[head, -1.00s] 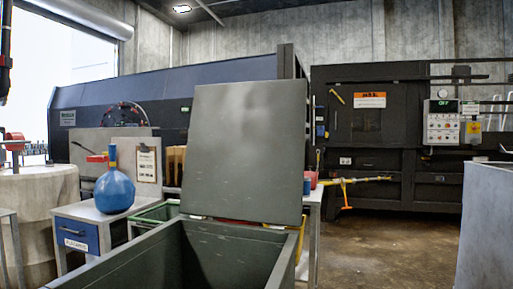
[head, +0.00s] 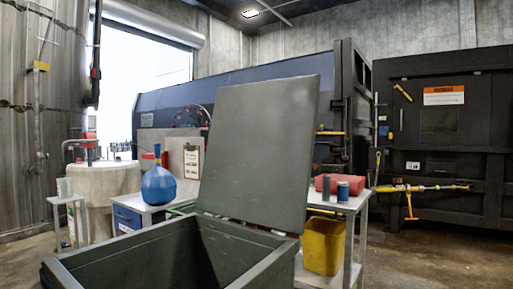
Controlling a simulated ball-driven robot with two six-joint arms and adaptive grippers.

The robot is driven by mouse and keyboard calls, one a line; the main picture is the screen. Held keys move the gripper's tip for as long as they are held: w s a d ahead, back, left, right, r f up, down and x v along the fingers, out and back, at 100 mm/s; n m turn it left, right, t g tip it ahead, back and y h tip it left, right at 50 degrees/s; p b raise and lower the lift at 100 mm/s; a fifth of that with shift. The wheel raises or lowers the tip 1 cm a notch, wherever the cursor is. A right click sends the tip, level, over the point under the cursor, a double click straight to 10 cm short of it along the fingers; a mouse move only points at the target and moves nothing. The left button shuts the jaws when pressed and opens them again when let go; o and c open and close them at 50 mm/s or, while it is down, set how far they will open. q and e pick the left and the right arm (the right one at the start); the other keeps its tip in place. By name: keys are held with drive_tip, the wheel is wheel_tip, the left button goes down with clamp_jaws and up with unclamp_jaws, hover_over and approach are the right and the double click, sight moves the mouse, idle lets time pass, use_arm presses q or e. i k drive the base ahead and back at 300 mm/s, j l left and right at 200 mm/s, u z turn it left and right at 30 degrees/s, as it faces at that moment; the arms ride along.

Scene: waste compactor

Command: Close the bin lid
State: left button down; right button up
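The bin (head: 95,268) is a dark green-grey open box low in the middle of the head view, and its inside shows empty down to where the picture cuts it off. Its flat grey lid (head: 262,150) stands up from the far rim, hinged there and leaning slightly to the right. The lid is open. Neither of my grippers shows in the view.
A yellow bin (head: 323,246) sits under the bench. Floor at right is clear.

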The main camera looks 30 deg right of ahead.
sight(258, 159)
drive_tip(key=l+u, duration=0.3)
drive_tip(key=l, duration=0.75)
drive_tip(key=l+u, duration=0.35)
drive_tip(key=l, duration=0.7)
drive_tip(key=i+l+u, duration=0.15)
drive_tip(key=l+u, duration=0.2)
drive_tip(key=l, duration=1.2)
drive_tip(key=l+u, duration=0.35)
drive_tip(key=l, duration=1.15)
drive_tip(key=i, duration=0.25)
drive_tip(key=u, duration=0.05)
